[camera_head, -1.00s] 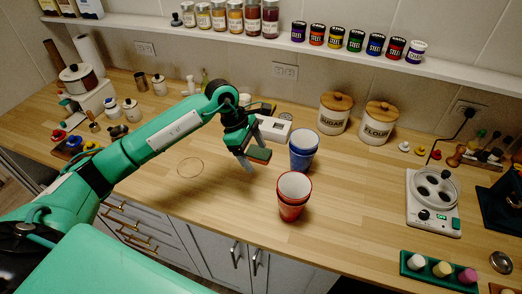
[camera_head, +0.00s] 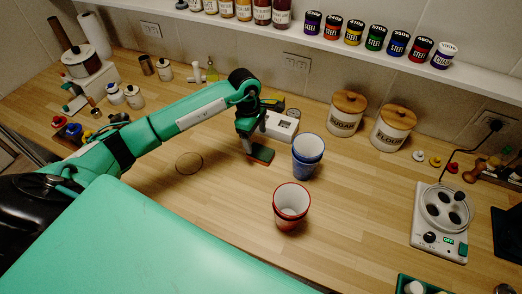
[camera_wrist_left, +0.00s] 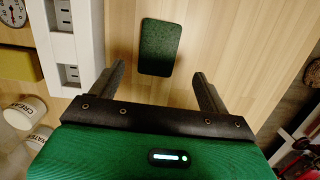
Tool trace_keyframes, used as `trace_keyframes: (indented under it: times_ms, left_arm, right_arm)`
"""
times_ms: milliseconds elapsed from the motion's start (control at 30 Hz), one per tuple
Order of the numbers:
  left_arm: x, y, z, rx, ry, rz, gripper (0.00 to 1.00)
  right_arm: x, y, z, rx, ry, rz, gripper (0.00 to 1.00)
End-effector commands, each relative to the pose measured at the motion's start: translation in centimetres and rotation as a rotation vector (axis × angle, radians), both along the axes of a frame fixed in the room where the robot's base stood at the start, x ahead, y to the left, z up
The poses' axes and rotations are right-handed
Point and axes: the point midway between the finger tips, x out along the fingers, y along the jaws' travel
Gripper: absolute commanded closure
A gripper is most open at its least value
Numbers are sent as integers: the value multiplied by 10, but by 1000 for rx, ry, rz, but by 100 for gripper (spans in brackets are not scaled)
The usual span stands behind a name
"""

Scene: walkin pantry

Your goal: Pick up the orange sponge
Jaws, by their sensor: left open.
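The sponge (camera_head: 261,155) lies on the wooden counter, left of the blue cups. Its top is dark green and a thin orange edge shows along its lower side in the head view. In the left wrist view the sponge (camera_wrist_left: 160,47) shows as a dark green rectangle, ahead of and between the fingertips. My left gripper (camera_head: 250,148) is right above and beside the sponge in the head view, partly hiding it. In the left wrist view my left gripper (camera_wrist_left: 160,80) is open and empty, its fingers apart from the sponge. My right gripper is out of view.
Stacked blue cups (camera_head: 307,157) stand just right of the sponge, and red cups (camera_head: 291,206) nearer the front. A white device (camera_head: 280,126) sits behind the gripper. Sugar (camera_head: 345,114) and flour (camera_head: 392,128) canisters stand at the back. The counter's front left is mostly clear.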

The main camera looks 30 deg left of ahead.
Motion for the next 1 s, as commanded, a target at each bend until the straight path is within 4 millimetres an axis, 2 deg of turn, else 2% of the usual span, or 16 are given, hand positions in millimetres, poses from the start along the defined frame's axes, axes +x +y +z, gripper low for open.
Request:
trace_keyframes:
  times_ms: [133, 233, 367, 500, 700, 1000]
  left_arm:
    - [0, -2, -12, 0, 1, 0, 21]
    - [0, -4, -16, 0, 0, -1, 21]
    - [0, -8, -26, -1, 4, 0, 21]
    - [1, -14, -41, -2, 4, 0, 21]
    - [2, -16, -63, 0, 1, 0, 21]
    - [3, -15, -65, 1, -1, -1, 21]
  right_arm:
    - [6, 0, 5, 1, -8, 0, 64]
    - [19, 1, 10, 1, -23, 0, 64]
    - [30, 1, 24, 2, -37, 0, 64]
    - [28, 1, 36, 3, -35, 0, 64]
    - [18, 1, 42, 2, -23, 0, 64]
    - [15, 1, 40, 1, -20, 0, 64]
